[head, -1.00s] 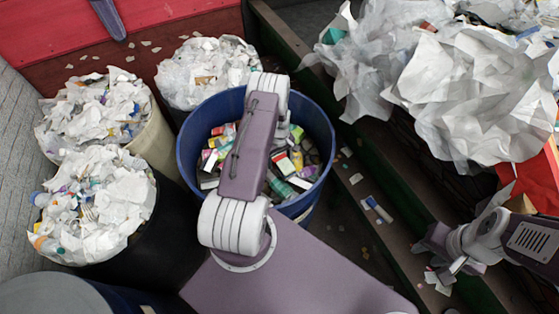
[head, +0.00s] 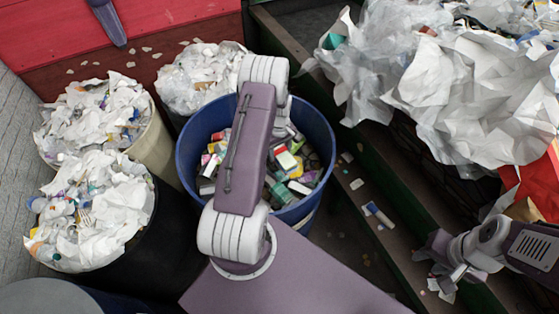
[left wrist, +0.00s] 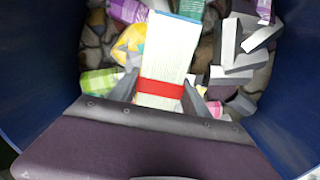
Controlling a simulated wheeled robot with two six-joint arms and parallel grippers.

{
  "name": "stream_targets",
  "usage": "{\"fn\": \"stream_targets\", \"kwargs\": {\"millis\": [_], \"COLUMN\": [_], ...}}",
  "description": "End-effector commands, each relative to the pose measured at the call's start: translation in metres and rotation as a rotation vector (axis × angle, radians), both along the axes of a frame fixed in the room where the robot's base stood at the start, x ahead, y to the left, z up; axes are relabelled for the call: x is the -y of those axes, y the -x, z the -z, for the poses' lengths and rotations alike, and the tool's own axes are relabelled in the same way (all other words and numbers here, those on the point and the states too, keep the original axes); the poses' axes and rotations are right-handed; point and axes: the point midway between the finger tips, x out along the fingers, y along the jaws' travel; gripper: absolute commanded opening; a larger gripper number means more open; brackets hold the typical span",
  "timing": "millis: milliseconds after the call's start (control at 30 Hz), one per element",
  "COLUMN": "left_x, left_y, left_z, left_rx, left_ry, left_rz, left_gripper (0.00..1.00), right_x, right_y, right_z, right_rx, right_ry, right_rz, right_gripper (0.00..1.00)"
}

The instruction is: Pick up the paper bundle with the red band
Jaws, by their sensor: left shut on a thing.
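The paper bundle (left wrist: 168,58) is a pale cream block with a red band (left wrist: 161,89) around its near end, seen in the left wrist view. My left gripper (left wrist: 160,92) is shut on it at the band, with one finger on each side. It is inside the blue bin, whose wall (left wrist: 40,85) rises on both sides. In the head view my arm covers the left gripper and the bundle above the blue bin (head: 186,150). My right gripper (head: 446,264) is at the lower right of the head view, away from the bin; its jaw opening is unclear.
Small boxes and cartons (head: 287,165) fill the blue bin; grey blocks (left wrist: 238,55) and a yellow item (left wrist: 130,43) lie close to the bundle. Bins of crumpled paper (head: 95,215) stand left. A large paper heap (head: 475,90) lies upper right.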

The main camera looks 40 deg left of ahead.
Motion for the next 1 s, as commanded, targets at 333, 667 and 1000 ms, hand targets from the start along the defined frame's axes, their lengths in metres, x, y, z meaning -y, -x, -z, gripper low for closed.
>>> {"fn": "stream_targets", "kwargs": {"millis": [333, 667, 1000], "left_x": [0.0, 0.0, 0.0], "left_y": [0.0, 0.0, 0.0], "left_z": [-0.02, -0.05, -0.1], "left_rx": [0.0, 0.001, 0.0], "left_ry": [0.0, -0.001, 0.0], "left_rz": [0.0, 0.0, 0.0], "left_gripper": [0.02, 0.02, 0.02], "right_x": [0.0, 0.0, 0.0], "right_y": [0.0, 0.0, 0.0], "right_z": [0.001, -0.029, -0.08], "right_rx": [0.0, 0.0, 0.0], "right_ry": [0.0, 0.0, 0.0], "right_rz": [0.0, 0.0, 0.0], "right_gripper": [0.36, 0.36, 0.36]}}
